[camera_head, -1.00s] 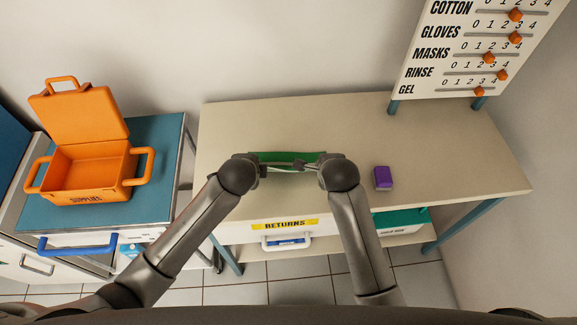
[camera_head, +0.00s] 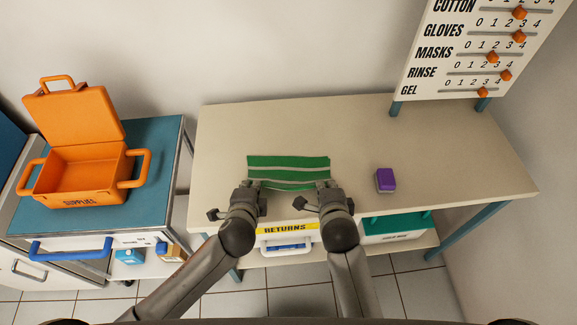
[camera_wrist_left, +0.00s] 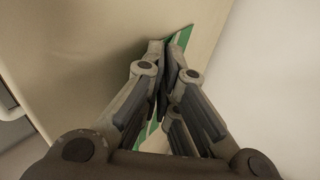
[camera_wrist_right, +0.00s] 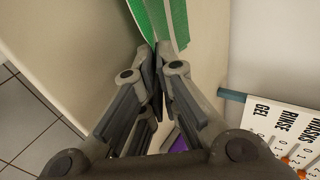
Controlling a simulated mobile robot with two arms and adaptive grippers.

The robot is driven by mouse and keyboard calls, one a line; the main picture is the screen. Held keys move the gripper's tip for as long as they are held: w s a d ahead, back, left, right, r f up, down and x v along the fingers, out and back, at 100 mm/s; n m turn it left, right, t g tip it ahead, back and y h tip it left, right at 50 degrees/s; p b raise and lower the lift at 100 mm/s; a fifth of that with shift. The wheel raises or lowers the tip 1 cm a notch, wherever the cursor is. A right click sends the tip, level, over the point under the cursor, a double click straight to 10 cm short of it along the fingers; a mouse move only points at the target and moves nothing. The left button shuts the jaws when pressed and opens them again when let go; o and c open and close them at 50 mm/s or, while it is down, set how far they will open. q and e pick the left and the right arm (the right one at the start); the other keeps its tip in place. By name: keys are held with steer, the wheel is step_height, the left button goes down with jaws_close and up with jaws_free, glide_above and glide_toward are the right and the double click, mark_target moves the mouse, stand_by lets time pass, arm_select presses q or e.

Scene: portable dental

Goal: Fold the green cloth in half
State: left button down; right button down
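The green cloth (camera_head: 288,163) with pale stripes lies on the beige table near its front edge. Its far part looks flat; its near edge bows slightly between my grippers. My left gripper (camera_head: 248,187) is at the cloth's near left corner, its fingers closed together on the edge. In the left wrist view, green cloth (camera_wrist_left: 182,38) shows beside the fingertips. My right gripper (camera_head: 330,187) is at the near right corner, also closed on the edge. The cloth (camera_wrist_right: 178,18) also shows at its fingertips in the right wrist view. The fingers hide the pinched corners.
A purple block (camera_head: 386,180) sits on the table (camera_head: 440,150) right of the cloth. An open orange supplies case (camera_head: 90,180) stands on the blue-topped cabinet at left. A slider board (camera_head: 480,55) stands at the back right. The table behind the cloth is clear.

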arm_select(q)
steer(key=c, duration=2.2)
jaws_free()
arm_select(e)
steer(key=c, duration=2.2)
jaws_free()
arm_select(q)
steer(key=o, duration=0.8)
arm_select(e)
steer(key=o, duration=0.8)
arm_select(q)
steer(key=shift+o, duration=0.2)
arm_select(e)
steer(key=shift+o, duration=0.2)
